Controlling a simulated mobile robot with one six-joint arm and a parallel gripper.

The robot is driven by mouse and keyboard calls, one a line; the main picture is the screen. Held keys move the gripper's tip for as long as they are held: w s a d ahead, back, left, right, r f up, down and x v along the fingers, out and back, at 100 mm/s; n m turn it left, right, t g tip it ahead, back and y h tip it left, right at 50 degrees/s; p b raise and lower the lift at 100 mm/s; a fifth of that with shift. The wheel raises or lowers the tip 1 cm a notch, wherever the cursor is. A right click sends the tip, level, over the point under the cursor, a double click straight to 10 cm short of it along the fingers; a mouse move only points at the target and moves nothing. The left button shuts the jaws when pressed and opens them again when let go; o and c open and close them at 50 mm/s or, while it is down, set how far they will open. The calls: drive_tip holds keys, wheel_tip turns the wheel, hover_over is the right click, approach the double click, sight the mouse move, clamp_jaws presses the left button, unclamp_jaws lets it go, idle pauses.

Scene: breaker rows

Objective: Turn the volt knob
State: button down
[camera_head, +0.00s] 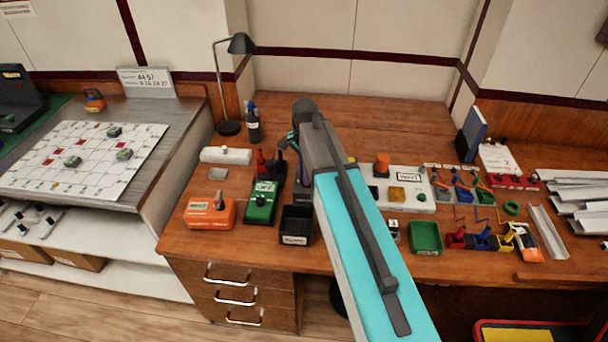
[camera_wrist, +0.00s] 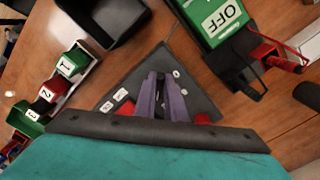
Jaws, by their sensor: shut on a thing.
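My gripper (camera_wrist: 161,80) is centred over a dark square panel (camera_wrist: 192,82) in the wrist view. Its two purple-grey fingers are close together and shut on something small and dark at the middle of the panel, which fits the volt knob. The fingers cover nearly all of it, so its pointer and angle cannot be read. Small white labels and bits of red show around the panel's edges. In the head view my arm hides the panel and the fingertips.
A green OFF unit (camera_head: 262,202) and a black tray (camera_head: 296,226) stand close by the panel. An orange device (camera_head: 209,212) is further left. Numbered red and green blocks (camera_wrist: 72,62) lie on the other side. A black desk lamp (camera_head: 229,90) stands behind.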

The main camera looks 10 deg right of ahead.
drive_tip(key=n, duration=0.7)
drive_tip(key=shift+s+d, duration=0.25)
drive_tip(key=shift+s, duration=0.05)
drive_tip(key=n, duration=0.6)
drive_tip(key=shift+s+d+p, duration=0.1)
drive_tip(key=shift+d+p, duration=0.25)
drive_tip(key=n, duration=0.6)
drive_tip(key=shift+d+r, duration=0.1)
drive_tip(key=shift+d, duration=0.25)
drive_tip(key=n, duration=0.6)
drive_tip(key=shift+w+d, duration=0.25)
drive_tip(key=shift+w, duration=0.15)
drive_tip(key=c, duration=1.8)
unclamp_jaws()
drive_tip(key=shift+r+b, duration=1.2)
drive_tip(key=shift+r, duration=5.65)
drive_tip(key=shift+s, duration=0.1)
